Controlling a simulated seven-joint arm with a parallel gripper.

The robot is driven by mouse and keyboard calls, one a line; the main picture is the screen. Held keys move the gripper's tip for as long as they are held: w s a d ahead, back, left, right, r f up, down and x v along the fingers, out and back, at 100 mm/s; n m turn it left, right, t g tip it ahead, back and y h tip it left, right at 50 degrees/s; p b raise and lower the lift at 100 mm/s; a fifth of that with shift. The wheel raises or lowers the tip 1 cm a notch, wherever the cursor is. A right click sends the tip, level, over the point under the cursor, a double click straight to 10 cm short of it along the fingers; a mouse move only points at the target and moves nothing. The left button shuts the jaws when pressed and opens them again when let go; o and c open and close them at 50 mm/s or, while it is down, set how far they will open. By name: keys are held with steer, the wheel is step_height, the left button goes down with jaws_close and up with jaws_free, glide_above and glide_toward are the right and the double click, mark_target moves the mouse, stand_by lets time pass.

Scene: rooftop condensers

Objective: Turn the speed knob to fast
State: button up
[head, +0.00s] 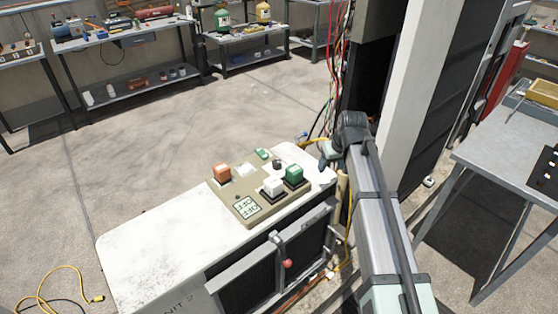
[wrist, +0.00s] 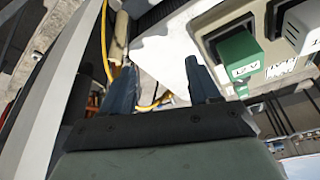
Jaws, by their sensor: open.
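A beige control panel (head: 231,192) lies on the white cabinet top. It bears an orange block-shaped control (head: 221,172), a white one (head: 272,187), a green one (head: 294,173) and a small dark round knob (head: 277,163) near the back edge. I cannot read which is the speed knob; the dark one looks most like a knob. My gripper (head: 325,151) is beyond the cabinet's right end, apart from the panel. In the wrist view my gripper (wrist: 161,85) has its two fingers spread, with nothing held between them. The green control (wrist: 238,57) shows to their right.
The white cabinet (head: 150,245) has a front handle with a red ball (head: 287,263). A tall pale post (head: 412,85) and hanging cables (head: 336,50) stand close to my arm. A grey table (head: 500,150) is at right. Open floor (head: 160,140) lies behind the cabinet.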

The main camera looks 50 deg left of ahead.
mark_target(277, 162)
steer(key=s+a+r+n, duration=0.3)
steer(key=s+a+r, duration=0.5)
steer(key=s+a, duration=0.3)
steer(key=shift+g+y, duration=0.3)
steer(key=shift+y, duration=0.1)
steer(key=x, duration=0.4)
steer(key=w+x, duration=0.1)
steer(key=x, duration=0.9)
steer(key=shift+w+a+r, duration=0.2)
steer(key=shift+a, duration=0.1)
steer(key=shift+c, duration=0.2)
steer(key=c, duration=1)
